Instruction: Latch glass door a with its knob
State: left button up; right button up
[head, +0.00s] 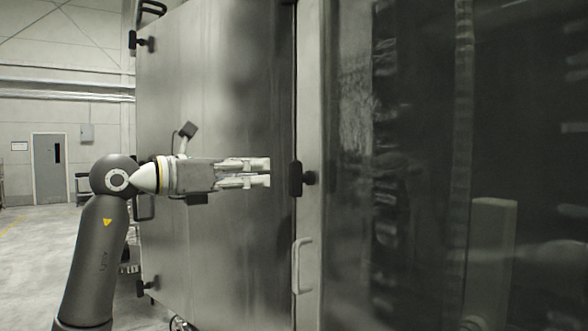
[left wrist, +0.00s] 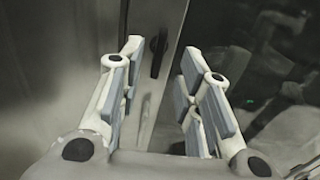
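The glass door (head: 430,130) is a large dark pane in a pale metal frame, filling the right of the head view; it also shows in the left wrist view (left wrist: 255,65). A black elongated knob (head: 295,179) stands upright on the frame strip at the door's left edge. My left gripper (head: 270,172) is just left of the knob, pointing towards it at about its height, apart from it. In the left wrist view its fingers are spread and empty, with the knob (left wrist: 158,52) beyond the gap between them. My right gripper is not in view.
A pale pull handle (head: 297,265) sits below the knob on the frame. A brushed steel panel (head: 220,90) with black latches at its left edge stands behind my left arm. Open floor (head: 35,245) and a grey door (head: 50,168) lie at far left.

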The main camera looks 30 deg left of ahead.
aim_at(289, 169)
pick_arm(q)
jog(key=p+x, duration=0.3)
jog(key=x, duration=0.6)
jog(key=shift+d+r+p, duration=0.1)
jog(key=shift+p, duration=0.2)
jog(key=shift+w+d, duration=0.2)
jog(key=shift+w, duration=0.25)
grip_shut()
